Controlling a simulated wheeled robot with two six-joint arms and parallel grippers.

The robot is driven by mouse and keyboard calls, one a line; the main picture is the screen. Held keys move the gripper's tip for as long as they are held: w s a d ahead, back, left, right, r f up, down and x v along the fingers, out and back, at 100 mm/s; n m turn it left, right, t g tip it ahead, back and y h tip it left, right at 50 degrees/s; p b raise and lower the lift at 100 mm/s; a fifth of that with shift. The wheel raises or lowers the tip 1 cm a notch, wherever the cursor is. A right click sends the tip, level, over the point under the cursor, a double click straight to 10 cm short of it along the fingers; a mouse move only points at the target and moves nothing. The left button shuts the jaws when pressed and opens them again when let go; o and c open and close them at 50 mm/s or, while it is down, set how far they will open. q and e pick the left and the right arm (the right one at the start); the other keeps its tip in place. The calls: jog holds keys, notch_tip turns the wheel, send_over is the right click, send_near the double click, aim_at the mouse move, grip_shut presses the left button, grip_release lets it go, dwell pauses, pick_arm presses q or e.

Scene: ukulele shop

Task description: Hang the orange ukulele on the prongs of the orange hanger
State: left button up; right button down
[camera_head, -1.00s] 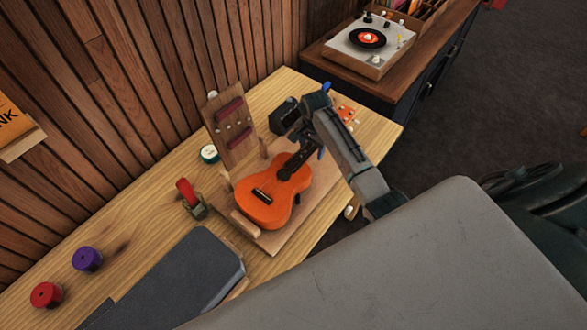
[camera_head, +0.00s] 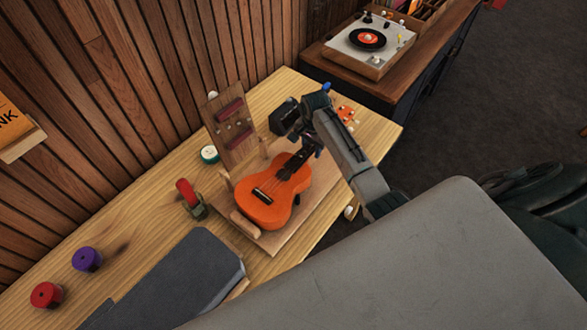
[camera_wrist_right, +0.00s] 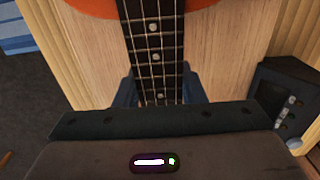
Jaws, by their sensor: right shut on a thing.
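The orange ukulele (camera_head: 283,201) lies face up on a wooden base board (camera_head: 318,215), its neck pointing up and right. Its orange headstock (camera_head: 346,114) shows beyond my right arm. My right gripper (camera_head: 306,149) is shut on the dark neck. In the right wrist view the fingers (camera_wrist_right: 161,92) lie on both sides of the neck (camera_wrist_right: 155,50), with the strings between them. The orange body edge (camera_wrist_right: 95,6) shows at the top there. My left gripper is out of view.
An upright wooden panel (camera_head: 216,119) with dark red pads stands behind the ukulele. A green-rimmed round tin (camera_head: 209,154), a red-topped tool (camera_head: 187,190), purple (camera_head: 87,259) and red (camera_head: 46,295) spools share the bench. A dark box (camera_head: 284,116) is near my gripper. A record player (camera_head: 368,42) stands beyond.

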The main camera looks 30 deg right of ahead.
jog(key=shift+r+p, duration=0.6)
jog(key=shift+r, duration=1)
jog(key=shift+r, duration=2.4)
jog(key=shift+r, duration=2.5)
